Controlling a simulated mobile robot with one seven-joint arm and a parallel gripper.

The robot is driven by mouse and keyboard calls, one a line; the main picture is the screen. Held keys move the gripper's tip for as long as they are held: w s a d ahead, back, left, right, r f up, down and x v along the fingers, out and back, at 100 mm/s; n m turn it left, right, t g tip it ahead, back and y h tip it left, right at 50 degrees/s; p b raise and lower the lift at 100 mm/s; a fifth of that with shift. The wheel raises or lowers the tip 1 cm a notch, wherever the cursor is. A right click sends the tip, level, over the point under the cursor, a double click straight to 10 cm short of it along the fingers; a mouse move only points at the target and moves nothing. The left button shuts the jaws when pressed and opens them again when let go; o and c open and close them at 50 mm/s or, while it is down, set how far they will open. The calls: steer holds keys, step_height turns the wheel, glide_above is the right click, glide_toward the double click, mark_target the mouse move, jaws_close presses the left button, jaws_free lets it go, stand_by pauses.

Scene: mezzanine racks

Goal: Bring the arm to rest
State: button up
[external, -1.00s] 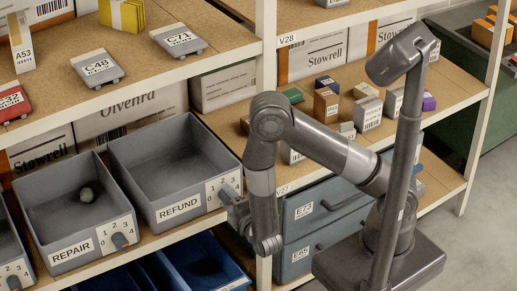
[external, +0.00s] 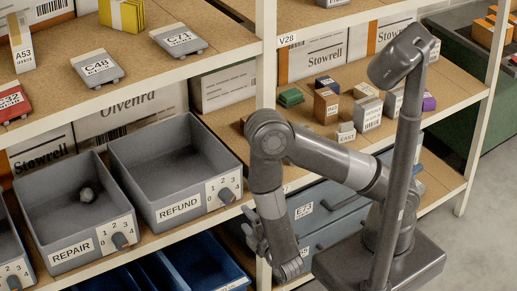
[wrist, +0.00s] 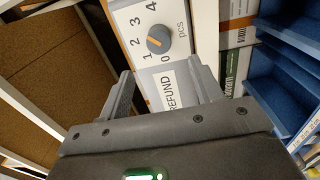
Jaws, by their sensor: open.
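My gripper (external: 252,228) is at the end of my bent arm, in front of the shelf edge and below right of the REFUND bin (external: 147,178). It is open and empty, and stands apart from the bin's dial (external: 227,196). In the wrist view, the two spread fingers of my gripper (wrist: 165,85) frame the REFUND label (wrist: 172,90). The dial (wrist: 158,40), a dark knob with an orange mark, shows beyond them. I cannot tell for sure which number it points to.
The REPAIR bin (external: 48,216), with a small round grey thing in it, stands left of the REFUND bin. Blue bins (external: 205,262) are below. Grey-blue drawers (external: 322,207) and a rack post (external: 265,60) are close to my arm. Small boxes (external: 326,105) lie on the right shelf.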

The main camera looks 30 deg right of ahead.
steer(key=w+d+r+m+g+h, duration=0.2)
steer(key=d+r+m+g+h, duration=0.45)
steer(key=d, duration=0.55)
steer(key=w+d+r+m+g+h, duration=0.3)
steer(key=d+r+m+g+h, duration=0.2)
steer(key=d+r+h, duration=0.45)
steer(key=s+d+r+m+g+y, duration=0.35)
steer(key=s+d+g+y, duration=0.25)
steer(key=d+y, duration=0.3)
step_height(320, 180, up, 9)
steer(key=s+m+t+y, duration=0.2)
steer(key=t+y, duration=0.3)
steer(key=y, duration=0.2)
steer(key=shift+s+f+m, duration=0.2)
steer(key=shift+s+m, duration=0.1)
steer(key=shift+m, duration=0.1)
